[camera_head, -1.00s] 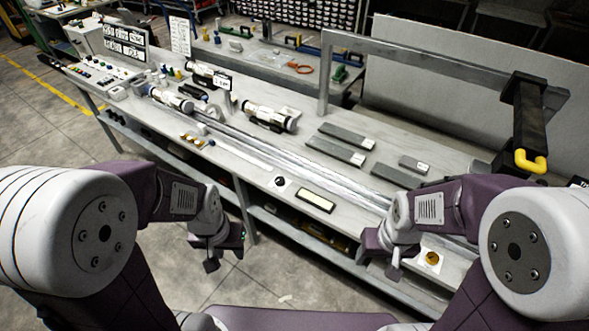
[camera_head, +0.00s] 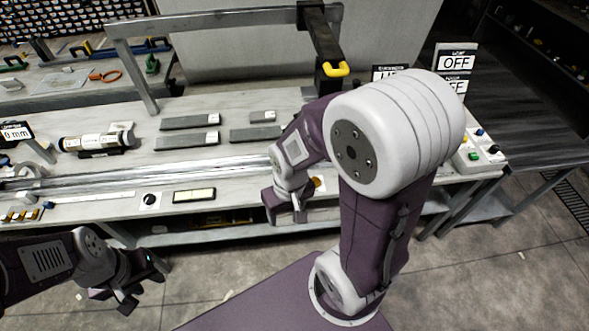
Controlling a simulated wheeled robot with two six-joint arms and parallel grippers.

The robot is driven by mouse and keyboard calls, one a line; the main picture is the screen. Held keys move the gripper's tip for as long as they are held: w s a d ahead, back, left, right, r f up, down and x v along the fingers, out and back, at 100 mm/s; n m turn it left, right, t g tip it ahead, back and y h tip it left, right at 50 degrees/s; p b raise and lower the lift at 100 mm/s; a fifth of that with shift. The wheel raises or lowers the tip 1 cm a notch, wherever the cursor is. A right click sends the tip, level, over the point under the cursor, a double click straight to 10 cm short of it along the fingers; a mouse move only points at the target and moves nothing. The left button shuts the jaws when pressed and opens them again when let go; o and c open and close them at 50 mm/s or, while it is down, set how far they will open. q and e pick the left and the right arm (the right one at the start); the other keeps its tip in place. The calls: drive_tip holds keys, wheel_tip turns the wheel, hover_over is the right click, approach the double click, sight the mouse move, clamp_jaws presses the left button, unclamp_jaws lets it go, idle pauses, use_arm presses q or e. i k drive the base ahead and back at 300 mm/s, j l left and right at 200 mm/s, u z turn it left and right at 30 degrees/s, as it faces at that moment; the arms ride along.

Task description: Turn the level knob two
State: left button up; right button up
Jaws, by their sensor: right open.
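A black round knob (camera_head: 150,199) sits on a white plate at the front edge of the workbench. An orange-yellow round control (camera_head: 318,184) on a pale plate lies further right, partly hidden by my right arm. I cannot read which one is level knob two. My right gripper (camera_head: 285,212) is open and empty, just in front of the bench edge, left of and nearer than the orange control. My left gripper (camera_head: 113,300) looks open and empty, over the floor in front of the bench and well short of the black knob.
A small display (camera_head: 194,195) lies right of the black knob. Grey blocks (camera_head: 187,142) and a clear-covered track (camera_head: 130,174) lie behind. A metal frame with a black post and yellow hook (camera_head: 336,69) stands over the bench. A button box (camera_head: 478,152) is at the right end.

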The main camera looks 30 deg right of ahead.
sight(317, 182)
drive_tip(key=k+z, duration=0.1)
drive_tip(key=z, duration=1.15)
drive_tip(key=i+l+u, duration=0.5)
drive_tip(key=i+l, duration=0.25)
